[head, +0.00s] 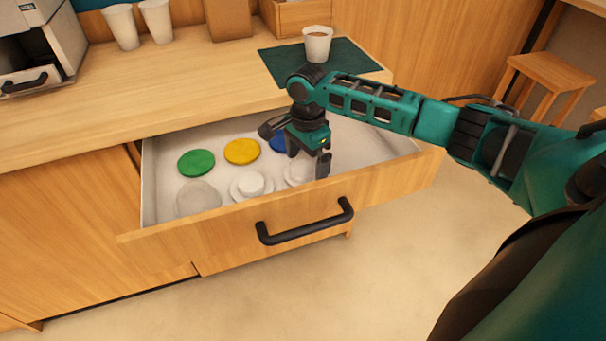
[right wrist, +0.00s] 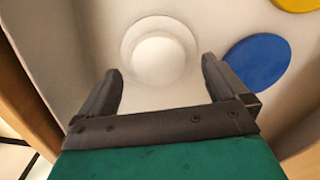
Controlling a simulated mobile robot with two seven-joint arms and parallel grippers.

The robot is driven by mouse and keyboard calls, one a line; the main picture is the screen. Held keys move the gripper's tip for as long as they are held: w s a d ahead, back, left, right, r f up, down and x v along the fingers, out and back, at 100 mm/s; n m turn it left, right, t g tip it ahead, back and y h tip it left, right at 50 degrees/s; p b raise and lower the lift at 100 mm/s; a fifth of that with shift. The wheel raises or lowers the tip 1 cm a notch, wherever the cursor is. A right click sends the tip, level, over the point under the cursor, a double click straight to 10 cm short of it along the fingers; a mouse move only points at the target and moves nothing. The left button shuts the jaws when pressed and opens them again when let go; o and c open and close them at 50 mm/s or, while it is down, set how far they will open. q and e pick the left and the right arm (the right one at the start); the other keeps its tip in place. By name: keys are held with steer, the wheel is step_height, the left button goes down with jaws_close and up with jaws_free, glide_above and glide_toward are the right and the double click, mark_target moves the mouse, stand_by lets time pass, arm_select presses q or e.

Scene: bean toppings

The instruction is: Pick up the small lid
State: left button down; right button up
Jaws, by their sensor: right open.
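The open drawer holds several lids. A white lid (head: 299,173) lies at the right of the front row, partly hidden by my right gripper (head: 296,150). In the right wrist view this white lid (right wrist: 158,60) has a round raised middle and a thin wide rim. It lies beyond and between the two open fingertips of my right gripper (right wrist: 162,70), which hold nothing. A similar white lid (head: 251,186) with a raised middle lies to its left. A flatter, wider whitish lid (head: 198,197) lies at the far left. Which one the task calls small is not certain.
Green (head: 196,163), yellow (head: 242,151) and blue (head: 279,144) round lids form the back row. The drawer front (head: 220,230) has a black handle (head: 305,222). On the counter stand a cup (head: 317,44) on a dark mat (head: 345,62) and two white cups (head: 122,27).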

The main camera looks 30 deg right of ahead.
steer(key=shift+f, duration=0.75)
steer(key=shift+c, duration=0.4)
steer(key=c, duration=0.6)
steer(key=shift+r, duration=0.15)
